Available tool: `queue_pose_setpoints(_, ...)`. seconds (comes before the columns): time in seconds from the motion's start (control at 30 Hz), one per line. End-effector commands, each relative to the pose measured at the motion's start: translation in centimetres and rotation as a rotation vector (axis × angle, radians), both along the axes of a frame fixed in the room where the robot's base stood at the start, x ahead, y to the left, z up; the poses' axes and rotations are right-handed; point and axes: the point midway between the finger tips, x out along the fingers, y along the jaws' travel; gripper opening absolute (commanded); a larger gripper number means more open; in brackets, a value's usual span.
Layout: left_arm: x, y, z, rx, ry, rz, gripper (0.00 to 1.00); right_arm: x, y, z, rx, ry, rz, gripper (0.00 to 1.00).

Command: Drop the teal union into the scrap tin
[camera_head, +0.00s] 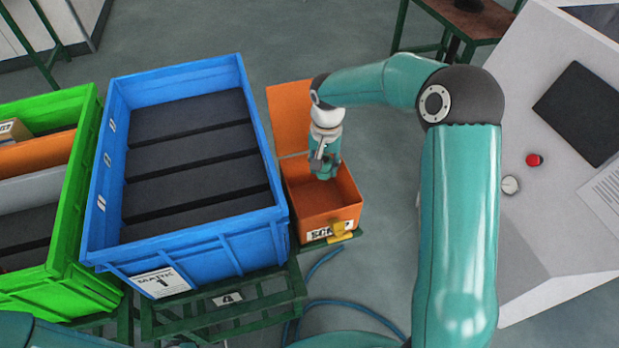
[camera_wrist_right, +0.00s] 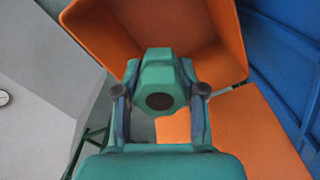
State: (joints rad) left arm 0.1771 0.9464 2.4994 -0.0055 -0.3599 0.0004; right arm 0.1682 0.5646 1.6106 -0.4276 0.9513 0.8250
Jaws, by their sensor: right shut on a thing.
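The scrap tin (camera_head: 325,205) is an orange open box with a raised lid, standing right of the blue crate; its label is partly covered. My right gripper (camera_head: 324,170) points down over the tin's opening. In the right wrist view my right gripper (camera_wrist_right: 160,100) is shut on the teal union (camera_wrist_right: 158,70), a faceted piece with a dark round hole. The orange tin (camera_wrist_right: 100,25) lies behind the union in that view. In the head view the union is hard to tell from the teal gripper. My left gripper is not in view.
A blue crate (camera_head: 88,225) with dark slots stands left of the tin, on a green stand. A green crate (camera_head: 88,130) with several items is farther left. The tin's orange lid (camera_head: 290,115) stands behind its opening. A grey cabinet (camera_head: 540,110) is at the right.

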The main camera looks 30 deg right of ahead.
Motion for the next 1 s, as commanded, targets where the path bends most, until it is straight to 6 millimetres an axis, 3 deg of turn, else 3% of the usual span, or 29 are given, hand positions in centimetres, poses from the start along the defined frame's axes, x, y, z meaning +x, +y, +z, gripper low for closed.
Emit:
queue_pose_setpoints(0.3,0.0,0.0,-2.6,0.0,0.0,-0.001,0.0,-0.4,-0.7,-3.8,0.0,0.0,-0.014,0.02)
queue_pose_setpoints(0.73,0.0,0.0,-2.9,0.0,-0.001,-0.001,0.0,-0.5,-0.7,-4.5,0.0,-0.001,-0.016,0.02)
queue_pose_setpoints(0.77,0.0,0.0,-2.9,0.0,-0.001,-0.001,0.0,-0.5,-0.7,-4.5,0.0,-0.001,-0.016,0.45)
queue_pose_setpoints(0.9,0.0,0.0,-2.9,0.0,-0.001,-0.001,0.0,-0.5,-0.8,-4.5,0.0,-0.001,-0.016,0.68)
queue_pose_setpoints(1.0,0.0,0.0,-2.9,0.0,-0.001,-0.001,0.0,-0.5,-0.8,-4.5,0.0,-0.001,-0.016,0.69)
